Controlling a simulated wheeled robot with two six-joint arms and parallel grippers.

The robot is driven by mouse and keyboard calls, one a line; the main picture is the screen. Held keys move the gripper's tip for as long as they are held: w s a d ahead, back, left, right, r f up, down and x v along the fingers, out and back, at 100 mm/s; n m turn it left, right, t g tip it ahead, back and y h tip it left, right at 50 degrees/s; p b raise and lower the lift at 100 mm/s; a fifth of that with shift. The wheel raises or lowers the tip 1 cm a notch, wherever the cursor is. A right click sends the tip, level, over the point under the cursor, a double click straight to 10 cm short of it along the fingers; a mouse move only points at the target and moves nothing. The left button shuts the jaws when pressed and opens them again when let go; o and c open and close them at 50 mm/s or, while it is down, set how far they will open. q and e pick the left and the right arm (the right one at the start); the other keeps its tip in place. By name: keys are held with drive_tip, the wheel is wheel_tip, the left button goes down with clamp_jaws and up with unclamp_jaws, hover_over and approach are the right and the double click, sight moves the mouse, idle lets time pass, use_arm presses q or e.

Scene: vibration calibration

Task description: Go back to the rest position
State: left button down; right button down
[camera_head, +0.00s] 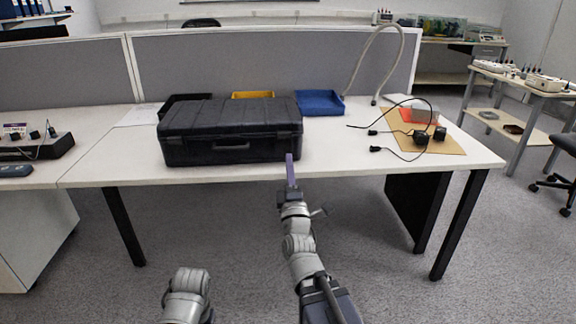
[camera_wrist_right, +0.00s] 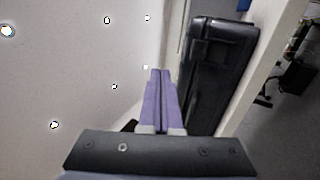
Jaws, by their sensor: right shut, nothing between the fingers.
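My right gripper (camera_head: 290,170) is in front of the table's near edge, close to the right front corner of a closed black case (camera_head: 230,130). Its purple fingers are shut and empty. In the right wrist view, the shut fingers (camera_wrist_right: 160,100) point ahead, and the black case (camera_wrist_right: 218,75) stands just to their right. In the head view my left arm shows only as a grey link at the bottom; its gripper is out of view.
The white table (camera_head: 340,155) carries a blue tray (camera_head: 320,103), a yellow tray (camera_head: 253,95), and a tan board (camera_head: 430,142) with black cables and adapters (camera_head: 420,137). A grey partition (camera_head: 240,60) stands behind. The floor in front of the table is clear.

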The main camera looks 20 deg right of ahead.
drive_tip(key=shift+a, duration=0.1)
drive_tip(key=s+a+f+m+g+y, duration=0.15)
drive_tip(key=a+f+g+y, duration=0.35)
drive_tip(key=a+f, duration=0.5)
drive_tip(key=a+f+m+g+y, duration=0.25)
drive_tip(key=a+f+g, duration=0.45)
drive_tip(key=f, duration=0.5)
drive_tip(key=s+a+f+m+g+h, duration=0.15)
drive_tip(key=s+f+m+g, duration=0.3)
drive_tip(key=s, duration=0.55)
drive_tip(key=s+f+m+g+h, duration=0.25)
drive_tip(key=s+f+g, duration=0.3)
drive_tip(key=s, duration=0.45)
wheel_tip(320, 180, up, 36)
drive_tip(key=g+p, duration=0.1)
drive_tip(key=p, duration=3.4)
drive_tip(key=shift+s+y, duration=0.2)
drive_tip(key=shift+y, duration=0.25)
drive_tip(key=shift+f, duration=0.15)
